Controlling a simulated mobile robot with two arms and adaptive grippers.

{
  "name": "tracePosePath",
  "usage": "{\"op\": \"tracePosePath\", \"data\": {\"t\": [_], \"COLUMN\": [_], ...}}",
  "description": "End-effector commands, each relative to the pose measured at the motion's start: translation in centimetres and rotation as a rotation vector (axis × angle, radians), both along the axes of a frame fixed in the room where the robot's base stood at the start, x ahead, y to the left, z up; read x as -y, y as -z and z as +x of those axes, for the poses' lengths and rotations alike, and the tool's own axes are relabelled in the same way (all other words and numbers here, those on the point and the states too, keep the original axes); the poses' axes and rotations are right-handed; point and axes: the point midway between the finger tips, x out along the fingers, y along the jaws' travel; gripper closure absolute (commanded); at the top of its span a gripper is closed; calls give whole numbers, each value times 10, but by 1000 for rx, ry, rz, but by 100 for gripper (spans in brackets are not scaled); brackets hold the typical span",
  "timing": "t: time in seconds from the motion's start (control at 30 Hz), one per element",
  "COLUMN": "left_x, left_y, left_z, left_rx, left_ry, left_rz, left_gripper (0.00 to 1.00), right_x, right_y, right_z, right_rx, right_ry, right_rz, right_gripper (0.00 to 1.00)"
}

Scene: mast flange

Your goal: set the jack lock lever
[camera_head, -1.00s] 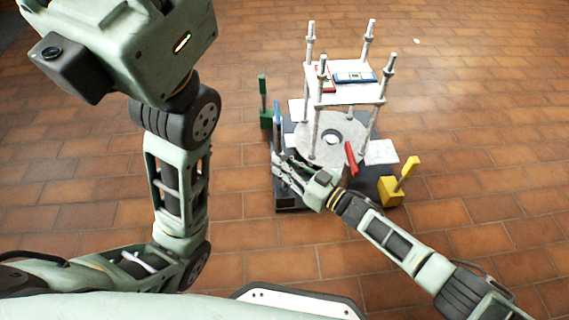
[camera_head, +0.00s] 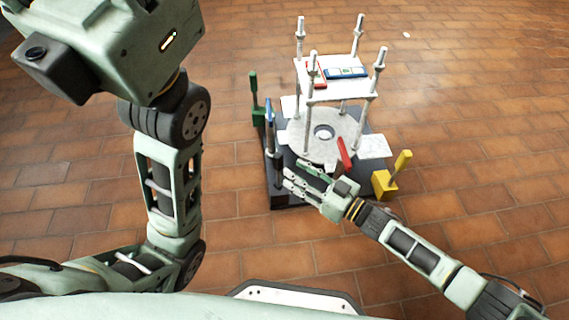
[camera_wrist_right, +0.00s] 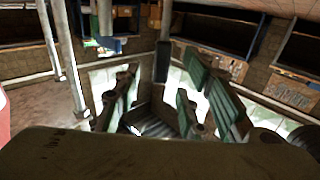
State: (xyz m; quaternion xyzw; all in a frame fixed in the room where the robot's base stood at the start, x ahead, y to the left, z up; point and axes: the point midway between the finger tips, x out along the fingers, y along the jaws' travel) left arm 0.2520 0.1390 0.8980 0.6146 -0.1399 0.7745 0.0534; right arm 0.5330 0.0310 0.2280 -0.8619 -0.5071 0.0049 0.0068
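Several levers stand around a dark base (camera_head: 290,200) under a white frame, and I cannot tell which is the jack lock lever. A blue lever (camera_head: 269,112) stands upright at the left edge, above a dark post (camera_head: 273,168). A red lever (camera_head: 344,153) leans at the front right of the round grey flange (camera_head: 310,143). My right gripper (camera_head: 291,177) is open and empty over the base's front, its fingertips just right of the dark post. In the right wrist view its fingers (camera_wrist_right: 162,80) are apart, with a dark upright piece beyond the gap. My left gripper is out of view.
A green lever (camera_head: 255,98) stands at the back left and a yellow lever (camera_head: 399,168) at the right. White posts (camera_head: 373,88) carry a plate (camera_head: 328,90) with red and blue items. The brick-tiled floor around is clear.

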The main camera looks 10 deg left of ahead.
Motion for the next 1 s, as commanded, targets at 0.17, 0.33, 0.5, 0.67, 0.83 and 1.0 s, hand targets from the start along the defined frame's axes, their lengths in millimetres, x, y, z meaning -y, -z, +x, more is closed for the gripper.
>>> {"op": "tracePosePath", "data": {"t": [0.17,0.33,0.5,0.67,0.83,1.0], "left_x": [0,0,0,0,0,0], "left_y": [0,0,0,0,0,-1], "left_z": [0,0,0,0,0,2], "left_rx": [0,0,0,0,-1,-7], "left_ry": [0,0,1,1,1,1], "left_rz": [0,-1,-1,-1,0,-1], "left_gripper": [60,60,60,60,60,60], "right_x": [29,41,44,43,43,37], "right_y": [0,0,0,0,0,-10], "right_z": [-16,-22,-24,-24,-24,-27], "right_rx": [-1,0,0,0,0,9], "right_ry": [1,1,0,1,0,-5], "right_rz": [0,1,1,1,1,20], "right_gripper": [62,62,62,62,62,62]}}
